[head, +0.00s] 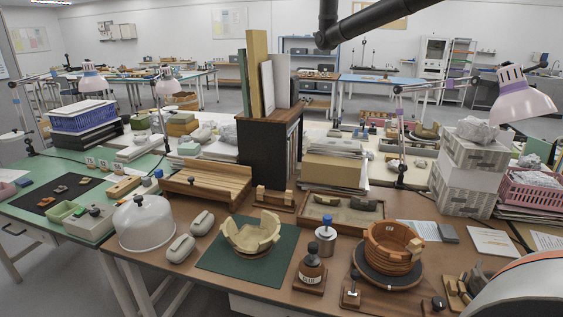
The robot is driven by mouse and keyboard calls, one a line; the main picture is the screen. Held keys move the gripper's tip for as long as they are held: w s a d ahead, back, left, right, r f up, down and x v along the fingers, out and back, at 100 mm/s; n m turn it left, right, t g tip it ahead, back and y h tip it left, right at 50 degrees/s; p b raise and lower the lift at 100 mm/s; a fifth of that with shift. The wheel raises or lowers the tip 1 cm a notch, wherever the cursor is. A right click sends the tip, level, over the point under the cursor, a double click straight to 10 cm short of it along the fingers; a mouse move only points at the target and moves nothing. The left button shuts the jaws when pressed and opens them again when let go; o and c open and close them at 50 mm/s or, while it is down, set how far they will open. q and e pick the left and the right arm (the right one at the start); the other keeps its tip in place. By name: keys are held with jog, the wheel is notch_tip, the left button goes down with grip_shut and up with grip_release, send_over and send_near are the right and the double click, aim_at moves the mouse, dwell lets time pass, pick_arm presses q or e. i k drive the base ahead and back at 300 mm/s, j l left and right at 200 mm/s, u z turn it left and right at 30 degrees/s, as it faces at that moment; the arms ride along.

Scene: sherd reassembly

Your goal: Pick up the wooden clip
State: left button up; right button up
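No gripper shows in the head view. I cannot tell for certain which piece is the wooden clip. A small light wooden piece (416,247) sits at the right rim of the reddish-brown banded pot (388,262), which stands on a dark round turntable (366,280). A small wooden piece with a dark knob (350,293) lies in front of that pot. More wooden pieces with dark parts (459,289) lie at the right front, partly hidden by a large rounded grey shape. A pale broken bowl (251,232) stands on a green mat (216,262).
A brown bottle on a wooden base (311,270) and a blue-topped metal canister (325,240) stand between the bowls. A white dome (144,225) and grey rounded weights (179,248) are at left. A large grey shape with an orange edge (520,290) blocks the lower right corner.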

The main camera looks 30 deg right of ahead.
aim_at(414, 247)
jog(key=z, duration=1.95)
